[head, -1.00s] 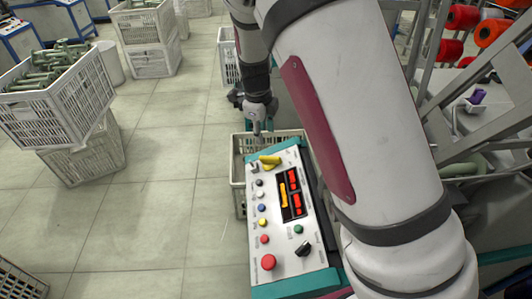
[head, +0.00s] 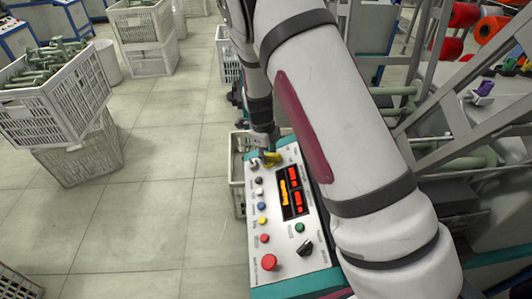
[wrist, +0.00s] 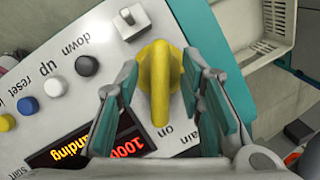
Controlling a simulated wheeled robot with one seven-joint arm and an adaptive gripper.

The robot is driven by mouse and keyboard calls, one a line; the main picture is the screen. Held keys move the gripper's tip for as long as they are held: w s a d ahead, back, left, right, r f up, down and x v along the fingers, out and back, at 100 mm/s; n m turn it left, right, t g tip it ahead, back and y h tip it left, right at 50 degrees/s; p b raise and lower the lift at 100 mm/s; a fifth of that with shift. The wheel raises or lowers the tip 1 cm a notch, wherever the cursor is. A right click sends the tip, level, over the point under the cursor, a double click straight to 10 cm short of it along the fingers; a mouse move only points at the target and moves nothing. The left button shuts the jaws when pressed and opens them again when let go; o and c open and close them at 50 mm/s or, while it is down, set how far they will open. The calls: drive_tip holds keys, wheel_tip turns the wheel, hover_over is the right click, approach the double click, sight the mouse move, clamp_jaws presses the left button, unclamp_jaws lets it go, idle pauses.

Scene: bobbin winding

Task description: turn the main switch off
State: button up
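The main switch is a yellow rotary knob (head: 272,158) at the far end of the white control panel (head: 283,243). In the wrist view the knob (wrist: 160,85) has its long handle running up and down the picture, its lower end near the "main" and "on" print. My gripper (wrist: 160,70) is open, with one finger on each side of the knob and small gaps visible. In the head view my gripper (head: 265,142) is at the knob and partly hides it.
A grey square-based switch (wrist: 128,18) sits close to the left finger. Several push buttons, a lit display (head: 291,191), a red button (head: 269,262) and a black selector (head: 305,247) share the panel. A white crate (head: 238,172) stands beside it. Machine frames rise on the right.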

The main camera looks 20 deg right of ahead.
drive_tip(key=shift+c, duration=0.6)
clamp_jaws()
drive_tip(key=shift+n, duration=0.3)
drive_tip(key=n, duration=0.1)
drive_tip(key=n+g, duration=0.1)
drive_tip(key=n, duration=0.1)
drive_tip(key=n+y, duration=0.1)
drive_tip(key=shift+w+d+n+g, duration=0.15)
drive_tip(key=shift+w+n+g, duration=0.1)
drive_tip(key=shift+n+g, duration=0.15)
drive_tip(key=n+g+b, duration=0.1)
drive_tip(key=n+g, duration=0.1)
drive_tip(key=n, duration=0.3)
drive_tip(key=shift+w+n, duration=0.15)
drive_tip(key=shift+n, duration=0.15)
